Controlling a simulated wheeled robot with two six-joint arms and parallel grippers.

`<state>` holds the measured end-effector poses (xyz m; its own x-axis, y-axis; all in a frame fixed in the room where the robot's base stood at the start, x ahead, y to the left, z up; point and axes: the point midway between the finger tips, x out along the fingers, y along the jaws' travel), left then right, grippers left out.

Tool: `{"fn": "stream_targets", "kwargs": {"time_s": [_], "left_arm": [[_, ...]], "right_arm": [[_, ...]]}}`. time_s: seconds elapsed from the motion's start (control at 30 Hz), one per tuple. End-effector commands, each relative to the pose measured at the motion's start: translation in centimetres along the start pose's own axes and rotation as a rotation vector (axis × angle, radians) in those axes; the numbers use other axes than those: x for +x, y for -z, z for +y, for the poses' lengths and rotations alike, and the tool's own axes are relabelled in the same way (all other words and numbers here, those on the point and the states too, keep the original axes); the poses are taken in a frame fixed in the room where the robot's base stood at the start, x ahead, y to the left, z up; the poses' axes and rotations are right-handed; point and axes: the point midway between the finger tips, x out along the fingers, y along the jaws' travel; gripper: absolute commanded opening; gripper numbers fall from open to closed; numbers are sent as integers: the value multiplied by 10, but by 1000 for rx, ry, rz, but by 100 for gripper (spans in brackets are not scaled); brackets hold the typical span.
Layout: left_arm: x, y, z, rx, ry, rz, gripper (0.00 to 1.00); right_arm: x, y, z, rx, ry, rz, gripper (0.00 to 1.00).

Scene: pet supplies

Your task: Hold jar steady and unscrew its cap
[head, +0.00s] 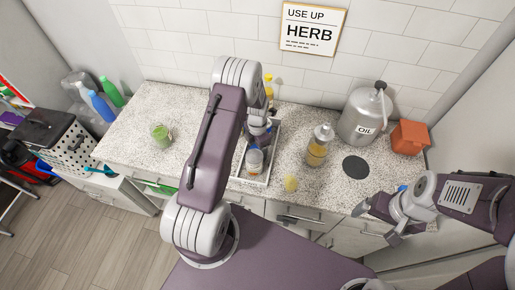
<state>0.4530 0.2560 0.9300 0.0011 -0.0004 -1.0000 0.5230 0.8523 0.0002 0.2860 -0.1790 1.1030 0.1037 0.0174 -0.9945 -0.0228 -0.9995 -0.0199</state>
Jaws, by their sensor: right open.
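A glass jar with a grey cap and amber contents (316,153) stands upright on the speckled counter, right of the tray. Another small jar (254,161) stands in the white tray (262,183), partly behind my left arm. Which of them is the task's jar, I cannot tell. My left gripper (260,135) points down over the tray, largely hidden by its own arm; its fingers are not clear. My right gripper (376,222) is open and empty in front of the counter's right part, apart from the jars.
A metal OIL can (366,114), an orange container (409,138) and a dark round disc (355,166) are at the right. The left counter is mostly clear.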

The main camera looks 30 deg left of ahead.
Motion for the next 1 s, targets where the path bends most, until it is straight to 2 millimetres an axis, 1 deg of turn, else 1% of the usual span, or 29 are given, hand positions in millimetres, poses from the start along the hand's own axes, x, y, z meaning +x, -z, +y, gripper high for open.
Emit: {"fn": "stream_targets", "kwargs": {"time_s": [0.07,0.17,0.23,0.37,0.6,0.7,0.83,1.0], "left_arm": [[0,0,0,0,1,1,69],[-5,0,0,0,1,1,69],[-9,0,0,0,-1,-1,69],[-32,-1,1,0,-3,-3,69],[-83,-1,1,0,-4,-4,69],[-100,-1,0,0,-3,-3,69],[-116,0,0,0,-1,-1,69],[-124,0,0,0,0,0,69]], "right_arm": [[0,0,0,0,0,0,93],[-4,0,0,0,0,0,93],[0,0,0,0,0,0,93],[6,-1,0,0,0,0,93],[16,-2,0,0,0,0,93],[18,-2,0,0,0,0,93],[20,-2,0,0,0,0,93],[20,-2,0,0,0,0,93]]}}
